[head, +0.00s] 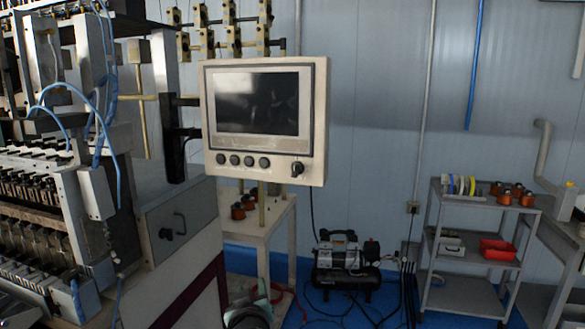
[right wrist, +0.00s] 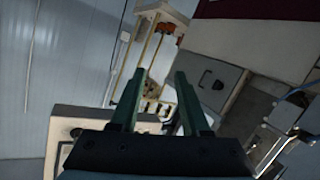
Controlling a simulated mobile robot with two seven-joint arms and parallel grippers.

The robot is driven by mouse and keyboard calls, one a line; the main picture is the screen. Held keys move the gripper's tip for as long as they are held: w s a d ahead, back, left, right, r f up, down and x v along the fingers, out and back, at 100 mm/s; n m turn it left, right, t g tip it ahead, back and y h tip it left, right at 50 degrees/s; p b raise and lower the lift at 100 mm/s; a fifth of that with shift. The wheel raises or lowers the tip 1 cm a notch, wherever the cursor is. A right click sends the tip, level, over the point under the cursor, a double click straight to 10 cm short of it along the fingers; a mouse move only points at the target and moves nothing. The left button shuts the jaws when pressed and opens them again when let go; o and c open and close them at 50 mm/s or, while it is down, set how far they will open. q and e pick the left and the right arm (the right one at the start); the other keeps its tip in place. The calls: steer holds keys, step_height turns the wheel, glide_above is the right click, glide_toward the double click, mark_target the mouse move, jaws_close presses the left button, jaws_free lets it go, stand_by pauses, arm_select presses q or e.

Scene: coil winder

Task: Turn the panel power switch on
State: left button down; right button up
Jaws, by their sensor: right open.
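The control panel (head: 318,130) is a beige box with a dark screen (head: 257,102). Along its lower edge is a row of several dark round buttons (head: 235,160). A larger black knob, which looks like the power switch (head: 297,169), sits at the lower right corner. My right gripper (head: 262,294) shows only partly at the bottom of the head view, below the panel and apart from it. In the right wrist view its two green fingers (right wrist: 158,100) are apart with nothing between them. The panel's beige edge (right wrist: 92,117) shows there at lower left, partly hidden by the gripper. My left gripper is not in view.
The coil winding machine (head: 190,225) fills the left side. A small table (head: 284,208) with copper spools stands behind the panel. A compressor (head: 345,265) stands on the blue floor. A grey shelf cart (head: 480,260) stands at right. The space right of the panel is clear.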

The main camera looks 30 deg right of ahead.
step_height(320, 180, up, 13)
steer(key=d+m+h, duration=0.2)
steer(key=m+h, duration=0.2)
steer(key=m+g+h, duration=0.2)
steer(key=m+h, duration=0.1)
steer(key=m, duration=0.1)
glide_toward(294, 169)
steer(key=p+x, duration=0.3)
steer(key=x, duration=0.5)
steer(key=shift+r+p, duration=0.15)
steer(key=shift+p, duration=0.15)
steer(key=shift+x, duration=0.75)
steer(key=shift+c, duration=0.3)
jaws_close()
